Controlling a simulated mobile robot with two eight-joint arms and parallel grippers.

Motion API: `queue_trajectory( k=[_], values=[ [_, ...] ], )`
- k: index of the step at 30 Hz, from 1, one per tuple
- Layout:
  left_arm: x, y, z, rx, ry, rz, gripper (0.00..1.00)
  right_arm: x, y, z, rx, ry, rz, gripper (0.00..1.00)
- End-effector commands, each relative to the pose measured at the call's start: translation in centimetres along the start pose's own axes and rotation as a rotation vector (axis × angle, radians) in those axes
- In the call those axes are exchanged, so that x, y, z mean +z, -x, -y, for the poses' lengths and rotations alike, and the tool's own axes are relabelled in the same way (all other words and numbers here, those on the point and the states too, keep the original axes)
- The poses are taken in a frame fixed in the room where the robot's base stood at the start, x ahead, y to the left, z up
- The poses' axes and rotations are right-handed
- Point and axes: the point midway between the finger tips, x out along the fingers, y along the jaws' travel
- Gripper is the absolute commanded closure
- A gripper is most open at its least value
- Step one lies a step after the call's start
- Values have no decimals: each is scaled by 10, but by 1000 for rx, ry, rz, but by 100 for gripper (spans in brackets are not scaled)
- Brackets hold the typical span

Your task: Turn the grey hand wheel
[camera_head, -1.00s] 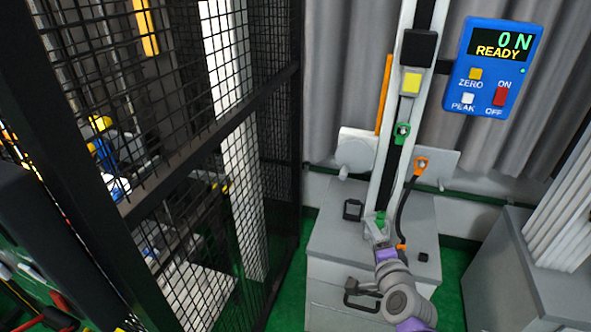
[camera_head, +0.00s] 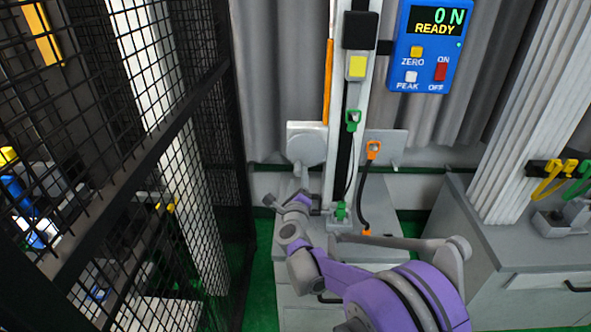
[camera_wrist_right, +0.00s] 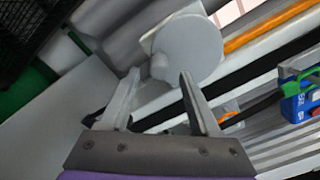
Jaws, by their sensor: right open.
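The grey hand wheel (camera_head: 307,148) is a round disc on the left side of the test stand's column, with a small handle low on its rim. It also shows in the right wrist view (camera_wrist_right: 192,48), with its handle (camera_wrist_right: 160,68) facing the jaws. My right gripper (camera_head: 283,187) is just below the wheel, left of the column. In the wrist view my right gripper (camera_wrist_right: 159,74) is open, its fingertips on either side of the handle's line. I cannot tell whether a finger touches it. The left gripper is not in view.
The column (camera_head: 350,120) carries a yellow label and green clamps. An orange-ended cable (camera_head: 366,190) hangs at its right. A blue force display (camera_head: 428,45) reads 0 N, READY. Black mesh fencing (camera_head: 205,120) stands at left. A grey cabinet (camera_head: 490,235) stands at right.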

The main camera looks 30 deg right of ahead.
Motion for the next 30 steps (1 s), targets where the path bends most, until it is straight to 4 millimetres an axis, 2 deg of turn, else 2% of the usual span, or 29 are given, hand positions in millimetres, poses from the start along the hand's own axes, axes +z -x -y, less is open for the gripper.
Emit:
queue_trajectory(
  k=[3, 9, 20, 23, 30],
  values=[
    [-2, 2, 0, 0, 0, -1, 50, 0, -23, 1, -1, 3, 0, 37],
    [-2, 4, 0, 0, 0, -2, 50, 0, -46, 0, 0, 2, 1, 37],
    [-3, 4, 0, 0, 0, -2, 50, 0, -52, 0, 1, 2, 1, 37],
    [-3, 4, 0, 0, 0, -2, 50, 0, -52, 0, 1, 2, 1, 51],
    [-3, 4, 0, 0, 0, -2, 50, 1, -51, 0, 1, 3, 1, 94]
  ],
)
